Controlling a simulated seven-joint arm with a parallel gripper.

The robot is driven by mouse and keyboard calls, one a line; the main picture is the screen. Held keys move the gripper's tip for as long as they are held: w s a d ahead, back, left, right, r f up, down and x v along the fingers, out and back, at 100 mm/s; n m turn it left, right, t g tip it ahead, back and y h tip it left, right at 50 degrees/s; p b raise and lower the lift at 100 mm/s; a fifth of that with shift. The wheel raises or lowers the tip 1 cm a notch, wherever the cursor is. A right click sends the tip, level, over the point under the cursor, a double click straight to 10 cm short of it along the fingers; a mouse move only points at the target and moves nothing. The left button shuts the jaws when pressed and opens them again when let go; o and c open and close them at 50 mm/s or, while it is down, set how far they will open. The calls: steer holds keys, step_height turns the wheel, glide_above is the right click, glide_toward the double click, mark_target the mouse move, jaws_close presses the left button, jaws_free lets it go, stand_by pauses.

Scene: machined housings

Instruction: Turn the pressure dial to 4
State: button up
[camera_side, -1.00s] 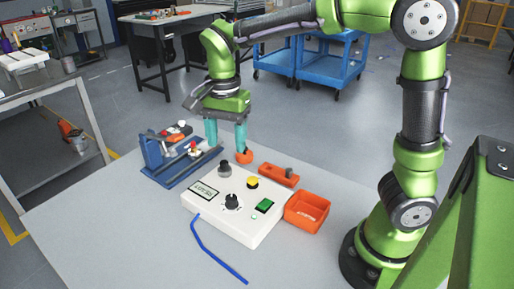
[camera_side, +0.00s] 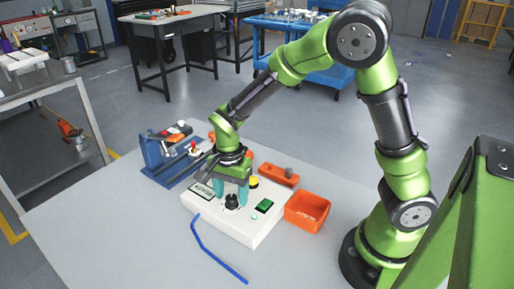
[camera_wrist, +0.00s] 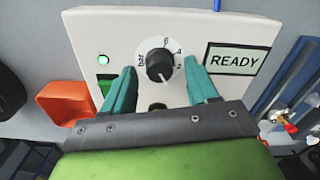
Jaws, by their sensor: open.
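My gripper (camera_wrist: 159,68) is open, with a teal finger on each side of the dial. In the wrist view there are visible gaps between the fingers and the knob. The knob's exact setting is too small to tell. A display (camera_wrist: 235,60) on the box reads READY.
The box carries a yellow button (camera_side: 253,182), a green switch (camera_side: 264,205) and a lit green lamp (camera_wrist: 102,60). An orange bin (camera_side: 308,211) stands to its right, a blue fixture (camera_side: 160,160) behind left. A blue rod (camera_side: 215,255) lies in front.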

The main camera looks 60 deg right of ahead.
steer(key=shift+f, duration=0.5)
steer(key=c, duration=1)
steer(key=shift+c, duration=0.2)
